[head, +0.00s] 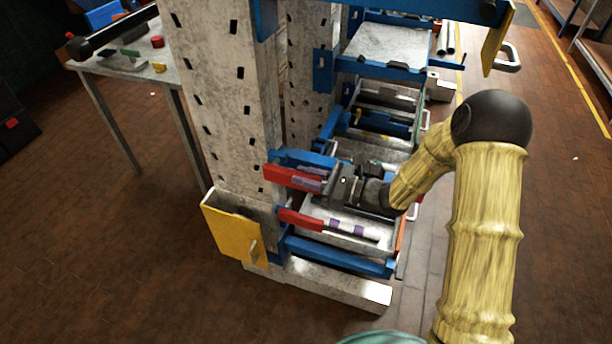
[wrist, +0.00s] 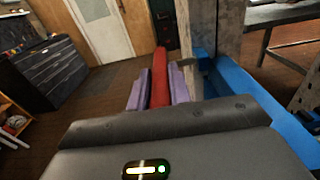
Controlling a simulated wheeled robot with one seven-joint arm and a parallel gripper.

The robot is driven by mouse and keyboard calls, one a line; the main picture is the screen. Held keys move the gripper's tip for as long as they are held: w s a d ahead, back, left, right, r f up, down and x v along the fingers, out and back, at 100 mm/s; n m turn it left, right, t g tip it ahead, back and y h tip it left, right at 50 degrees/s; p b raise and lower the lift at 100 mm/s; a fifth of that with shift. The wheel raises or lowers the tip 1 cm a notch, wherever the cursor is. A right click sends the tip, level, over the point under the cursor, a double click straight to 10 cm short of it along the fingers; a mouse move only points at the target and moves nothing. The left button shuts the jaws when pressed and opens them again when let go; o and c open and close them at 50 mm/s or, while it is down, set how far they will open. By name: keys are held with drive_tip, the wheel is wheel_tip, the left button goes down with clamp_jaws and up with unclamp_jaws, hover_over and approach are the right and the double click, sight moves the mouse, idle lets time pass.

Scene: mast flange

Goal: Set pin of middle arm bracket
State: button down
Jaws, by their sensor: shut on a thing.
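My gripper (head: 308,182) is low beside the perforated grey mast (head: 215,90), shut on a red bar (head: 284,175). In the wrist view the purple fingers (wrist: 159,92) lie on both sides of this red bar (wrist: 160,65), which points away from the wrist. A blue bracket (head: 296,156) is on the mast just behind the red bar; it may be the blue beam (wrist: 255,95) to the right in the wrist view. The bar's far end is near the mast face; I cannot tell whether it sits in a hole. A pin is not clearly identifiable.
A second red piece (head: 300,219) lies below the gripper, beside a grey tray (head: 352,240) holding a white and purple banded rod (head: 352,229). A yellow plate (head: 230,232) stands at the mast foot. Blue-framed trays rise behind.

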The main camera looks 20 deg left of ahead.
drive_tip(key=shift+w+d+r+p, duration=0.15)
drive_tip(key=shift+w+p, duration=0.3)
drive_tip(key=shift+w, duration=2.2)
drive_tip(key=shift+d, duration=0.1)
drive_tip(key=c, duration=1.3)
unclamp_jaws()
drive_tip(key=shift+w, duration=0.15)
drive_tip(key=d, duration=0.5)
drive_tip(key=s+d, duration=0.1)
drive_tip(key=d, duration=1.1)
drive_tip(key=shift+s+d, duration=0.15)
drive_tip(key=shift+s, duration=0.1)
